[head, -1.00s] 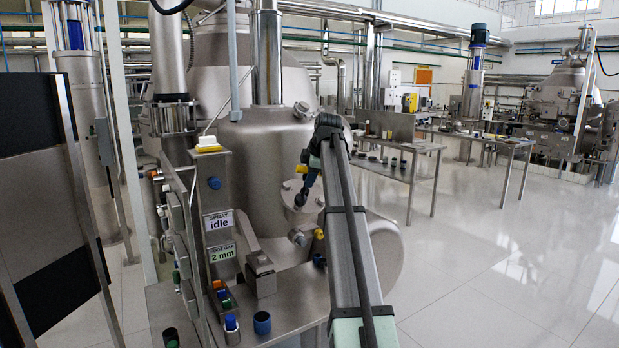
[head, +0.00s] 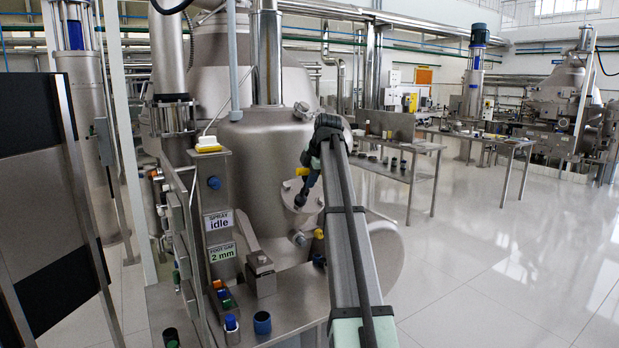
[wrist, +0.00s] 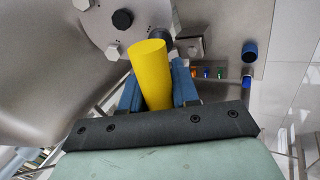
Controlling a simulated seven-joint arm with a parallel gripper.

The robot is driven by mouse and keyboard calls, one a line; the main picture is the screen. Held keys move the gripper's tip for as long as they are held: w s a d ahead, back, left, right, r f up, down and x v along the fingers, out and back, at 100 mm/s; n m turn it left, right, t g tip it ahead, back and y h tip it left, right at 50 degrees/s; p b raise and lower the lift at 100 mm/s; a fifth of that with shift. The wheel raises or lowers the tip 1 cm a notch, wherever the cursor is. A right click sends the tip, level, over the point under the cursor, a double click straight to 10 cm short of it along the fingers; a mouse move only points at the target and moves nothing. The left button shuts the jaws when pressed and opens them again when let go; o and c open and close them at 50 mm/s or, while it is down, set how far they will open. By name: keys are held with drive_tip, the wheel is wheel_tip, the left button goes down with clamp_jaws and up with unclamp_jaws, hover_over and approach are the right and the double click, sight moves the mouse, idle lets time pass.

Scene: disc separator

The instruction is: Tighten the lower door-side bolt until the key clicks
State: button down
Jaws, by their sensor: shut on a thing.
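My gripper (wrist: 157,72) is shut on the yellow handle of the key (wrist: 150,60), between its two blue fingers. In the head view my gripper (head: 306,188) is in front of the round flange (head: 296,216) on the machine. The key's dark head (wrist: 161,36) lies beyond the handle at the rim of the flange (wrist: 140,14). Any bolt under the head is hidden, and I cannot tell whether the head is seated. Two other bolt heads show, one at the lower left (wrist: 112,51) and one at the top left (wrist: 82,4). A dark knob (wrist: 122,19) is in the middle.
A metal bench (head: 290,308) below carries a blue cup (head: 262,322), coloured pieces (head: 224,296) and a clamp-like block (head: 261,272). An upright post with signs (head: 217,222) reading "SPRAY idle" and "FOOT GAP 2 mm" stands left. Another yellow-ended part (head: 319,233) is below the flange. Open floor lies right.

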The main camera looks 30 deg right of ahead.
drive_tip(key=shift+w+f, duration=0.4)
drive_tip(key=shift+f, duration=0.3)
drive_tip(key=shift+w+f, duration=0.25)
drive_tip(key=shift+f, duration=0.1)
idle(0.7)
drive_tip(key=m, duration=0.4)
drive_tip(key=shift+m, duration=0.3)
drive_tip(key=shift+v, duration=3)
